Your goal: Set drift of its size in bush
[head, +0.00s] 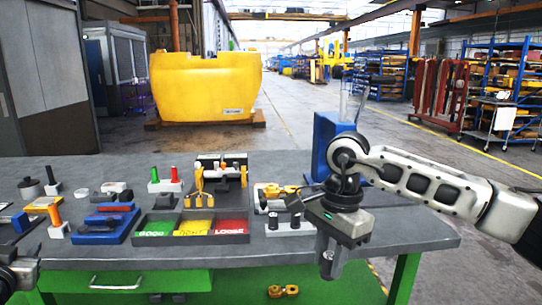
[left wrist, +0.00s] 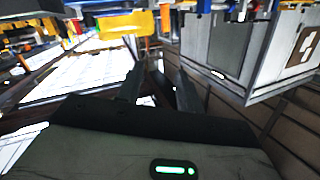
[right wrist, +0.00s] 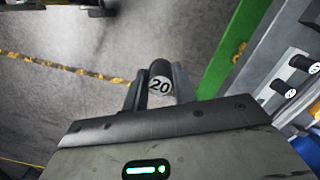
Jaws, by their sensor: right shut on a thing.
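My right gripper (head: 328,258) is shut on a dark drift (right wrist: 160,68) whose pale end face reads 20 in the right wrist view. It holds the drift out in front of the table's front edge. Two more dark drifts (right wrist: 300,63) (right wrist: 283,89) with marked ends stand in a grey block (head: 289,228) on the table. A yellow casting (head: 197,184) with two arms is at a fixture in the middle of the table, and another yellow casting (head: 275,190) lies right of it. I cannot make out a bush bore. My left gripper (left wrist: 158,88) is open and empty, off the table's left.
Green, yellow and red bins (head: 231,231) lie near the table's front. A blue tray (head: 106,226) and small tools fill the left side. A blue box (head: 327,140) stands behind my right arm. A yellow part (head: 283,291) shows below the table's edge. The table's right end is clear.

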